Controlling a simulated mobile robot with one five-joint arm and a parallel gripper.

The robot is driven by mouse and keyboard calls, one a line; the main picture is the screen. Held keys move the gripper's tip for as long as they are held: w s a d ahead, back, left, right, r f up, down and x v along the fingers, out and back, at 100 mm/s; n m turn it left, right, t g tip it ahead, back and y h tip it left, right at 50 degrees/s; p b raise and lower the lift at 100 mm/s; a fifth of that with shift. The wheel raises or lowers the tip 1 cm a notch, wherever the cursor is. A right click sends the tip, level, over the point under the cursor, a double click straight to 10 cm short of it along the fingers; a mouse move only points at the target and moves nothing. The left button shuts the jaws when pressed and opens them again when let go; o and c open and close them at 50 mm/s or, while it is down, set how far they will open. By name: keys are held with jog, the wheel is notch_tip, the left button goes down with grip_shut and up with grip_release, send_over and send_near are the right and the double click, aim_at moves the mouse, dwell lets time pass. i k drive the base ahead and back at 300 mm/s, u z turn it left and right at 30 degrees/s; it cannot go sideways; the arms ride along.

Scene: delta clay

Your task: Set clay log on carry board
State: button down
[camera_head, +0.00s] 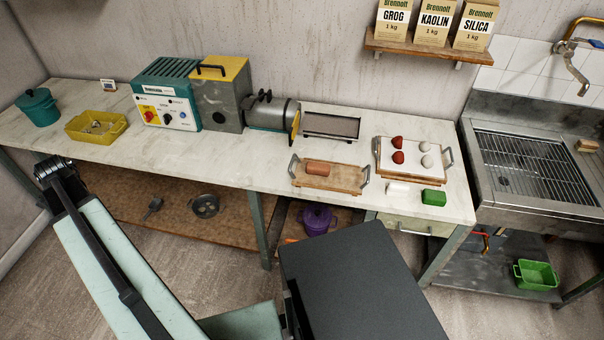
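The clay log (317,168), a short terracotta-brown cylinder, lies on its side on the left half of a wooden carry board (345,179) with a grey handle at each end. The board rests on the worktop in front of the extruder machine. My arm's pale green link shows at the lower left, but I cannot make out gripper fingers. Nothing is seen touching the log except the board under it.
A second handled board (381,172) bears a white slab with red and white lumps. A white roll (397,188) and green block (433,197) lie in front of it. The extruder (270,113) stands behind left; a grey-topped tray (331,126) sits behind the carry board.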

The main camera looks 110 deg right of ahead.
aim_at(349, 177)
jog(key=k, duration=1.7)
jog(key=u, duration=0.2)
